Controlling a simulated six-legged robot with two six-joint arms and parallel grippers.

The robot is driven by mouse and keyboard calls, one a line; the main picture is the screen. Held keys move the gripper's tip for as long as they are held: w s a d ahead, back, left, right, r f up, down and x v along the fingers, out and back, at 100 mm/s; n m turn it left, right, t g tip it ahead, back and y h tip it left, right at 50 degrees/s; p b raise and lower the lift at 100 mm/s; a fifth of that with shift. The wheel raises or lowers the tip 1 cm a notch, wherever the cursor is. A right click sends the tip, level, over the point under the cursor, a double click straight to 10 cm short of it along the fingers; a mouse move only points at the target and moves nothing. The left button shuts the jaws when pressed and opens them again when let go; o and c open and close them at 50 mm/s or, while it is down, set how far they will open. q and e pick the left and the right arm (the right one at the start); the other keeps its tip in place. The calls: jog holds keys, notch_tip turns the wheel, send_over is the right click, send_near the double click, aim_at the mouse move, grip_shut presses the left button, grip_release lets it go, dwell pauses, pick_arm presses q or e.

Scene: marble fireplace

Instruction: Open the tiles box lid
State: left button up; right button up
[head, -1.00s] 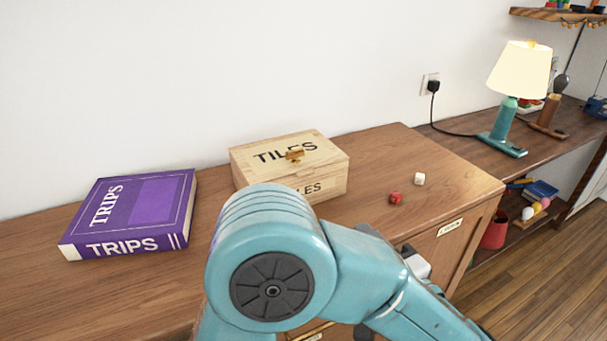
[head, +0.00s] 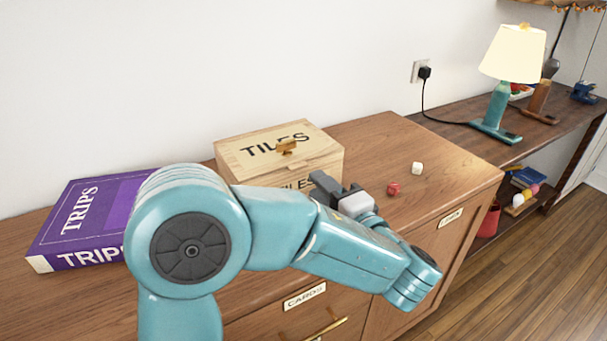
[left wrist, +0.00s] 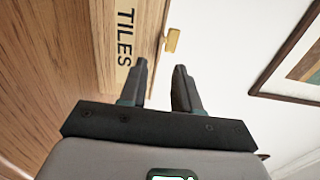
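The tiles box (head: 236,172) is pale wood with TILES in black on its lid and front, and stands on the wooden cabinet. Its lid (head: 316,148) is shut, with a small brass-coloured knob (head: 287,147) on it. My left gripper (head: 322,180) is in front of the box's right part, hiding some of its front. In the left wrist view the fingers (left wrist: 161,75) are open and empty, with a gap between them. The box front (left wrist: 123,75) and the knob (left wrist: 172,40) lie beyond the fingertips there. My right gripper is not in view.
A purple TRIPS book (head: 85,215) lies left of the box, partly behind my left arm. A lit lamp (head: 495,105) stands further right.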

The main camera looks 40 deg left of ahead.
aim_at(300, 168)
pick_arm(q)
jog(key=x, duration=0.6)
jog(key=shift+a, duration=0.15)
grip_shut()
dwell(1.2)
